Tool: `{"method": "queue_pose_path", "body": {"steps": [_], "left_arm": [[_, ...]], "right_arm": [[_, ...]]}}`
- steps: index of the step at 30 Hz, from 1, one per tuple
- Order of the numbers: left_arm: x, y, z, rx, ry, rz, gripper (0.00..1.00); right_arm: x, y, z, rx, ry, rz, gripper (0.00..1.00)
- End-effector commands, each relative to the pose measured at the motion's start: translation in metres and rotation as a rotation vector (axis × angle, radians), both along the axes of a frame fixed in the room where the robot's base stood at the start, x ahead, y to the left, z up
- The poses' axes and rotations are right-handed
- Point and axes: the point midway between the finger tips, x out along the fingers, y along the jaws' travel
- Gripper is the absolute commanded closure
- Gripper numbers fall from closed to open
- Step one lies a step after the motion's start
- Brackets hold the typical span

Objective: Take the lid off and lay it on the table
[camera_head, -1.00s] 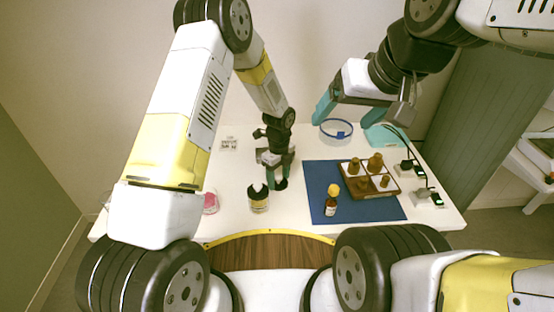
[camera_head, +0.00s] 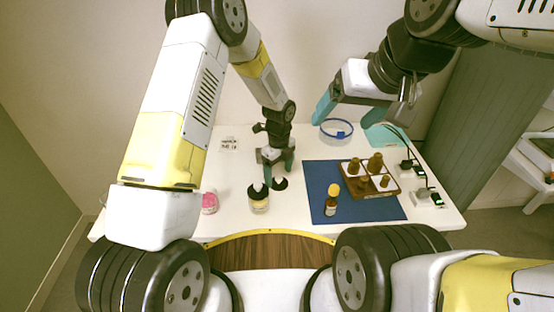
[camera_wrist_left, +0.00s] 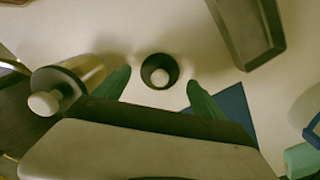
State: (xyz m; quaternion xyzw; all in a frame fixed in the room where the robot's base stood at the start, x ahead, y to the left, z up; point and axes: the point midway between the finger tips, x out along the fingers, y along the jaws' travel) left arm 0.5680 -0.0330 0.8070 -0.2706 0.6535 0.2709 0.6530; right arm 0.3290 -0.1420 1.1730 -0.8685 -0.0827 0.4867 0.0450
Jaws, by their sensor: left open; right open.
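The lid (camera_head: 280,184), dark and round with a white centre, lies on the white table just right of the jar. My left gripper (camera_head: 279,170) is open just above the lid. In the left wrist view the lid (camera_wrist_left: 160,72) lies between and beyond the open green fingers (camera_wrist_left: 158,88), apart from both. The jar (camera_wrist_left: 82,72) shows at left there, outside the fingers. My right gripper (camera_head: 352,108) is open and empty over the table's back right.
A pink jar (camera_head: 209,203) stands left. A blue mat (camera_head: 318,178) holds an amber bottle (camera_head: 331,205) and a wooden tray (camera_head: 376,194) with several brown bottles. The table's back middle is clear.

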Motion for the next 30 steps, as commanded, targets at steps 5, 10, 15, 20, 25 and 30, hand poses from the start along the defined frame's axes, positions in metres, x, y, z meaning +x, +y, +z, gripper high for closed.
{"method": "queue_pose_path", "body": {"steps": [5, 10, 15, 20, 25, 30], "left_arm": [[0.001, 0.0, 0.042, -0.003, -0.006, 0.0, 0.19], [0.001, 0.0, 0.074, -0.002, -0.004, 0.001, 0.19], [0.0, 0.0, 0.093, -0.001, -0.001, 0.0, 0.19], [-0.001, 0.008, 0.118, -0.008, -0.021, 0.072, 0.19], [-0.014, 0.043, 0.186, -0.047, -0.087, 0.384, 0.19], [-0.05, 0.087, 0.258, -0.132, -0.15, 0.806, 0.19]], "right_arm": [[0.0, 0.0, 0.0, 0.0, 0.0, 0.0, 0.19], [0.0, 0.0, 0.0, 0.0, 0.0, 0.0, 0.19], [0.0, 0.0, 0.0, 0.0, 0.0, 0.0, 0.19], [0.0, 0.0, 0.0, 0.0, 0.0, 0.0, 0.19], [0.0, 0.0, 0.0, 0.0, 0.0, 0.0, 0.19], [0.0, 0.0, 0.0, 0.0, 0.0, 0.0, 0.19]]}}
